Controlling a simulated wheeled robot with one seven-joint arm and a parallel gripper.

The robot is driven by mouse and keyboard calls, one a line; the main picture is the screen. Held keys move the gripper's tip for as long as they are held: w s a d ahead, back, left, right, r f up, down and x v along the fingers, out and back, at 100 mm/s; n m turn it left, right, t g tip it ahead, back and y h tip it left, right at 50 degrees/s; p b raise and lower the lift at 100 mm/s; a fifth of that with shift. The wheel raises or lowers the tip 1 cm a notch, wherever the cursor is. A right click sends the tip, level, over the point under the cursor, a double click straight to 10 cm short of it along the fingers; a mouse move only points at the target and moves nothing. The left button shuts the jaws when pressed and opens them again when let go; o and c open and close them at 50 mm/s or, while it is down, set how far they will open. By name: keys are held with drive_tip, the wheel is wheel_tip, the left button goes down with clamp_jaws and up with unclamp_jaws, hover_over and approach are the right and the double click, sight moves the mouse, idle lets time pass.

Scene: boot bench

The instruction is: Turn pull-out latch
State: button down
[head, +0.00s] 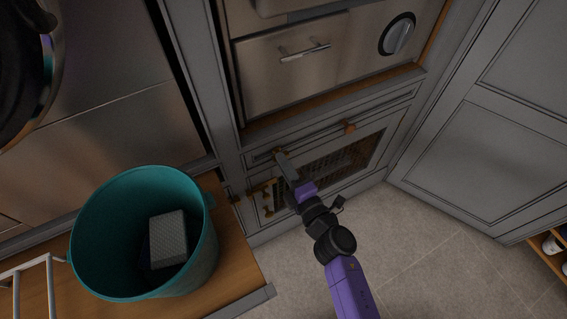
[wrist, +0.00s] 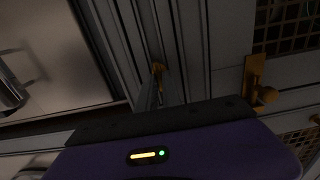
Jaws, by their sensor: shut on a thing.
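My gripper (head: 283,160) reaches up in front of the narrow grey front below the oven, its fingertips at a small brass knob (head: 279,152). The fingers are shut on this knob. In the wrist view the knob (wrist: 157,68) shows as a small gold piece past the dark gripper body, and the fingers hide part of it. A brass latch with a plate (head: 266,196) sits lower, on the left side of the mesh-panelled front. In the wrist view this latch (wrist: 256,80) is right of my fingers, apart from them.
A second knob (head: 350,127) is farther right on the narrow front. A steel drawer with a bar handle (head: 305,51) is above. A teal bucket (head: 90,228) holding a grey block (head: 168,238) stands on wood at left. Grey cabinet doors (head: 497,150) close off the right. Tiled floor (head: 420,250) is clear.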

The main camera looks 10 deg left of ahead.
idle(0.4)
drive_tip(key=c, duration=1.5)
unclamp_jaws()
drive_tip(key=p+v, duration=0.1)
drive_tip(key=v, duration=0.7)
drive_tip(key=shift+w, duration=0.1)
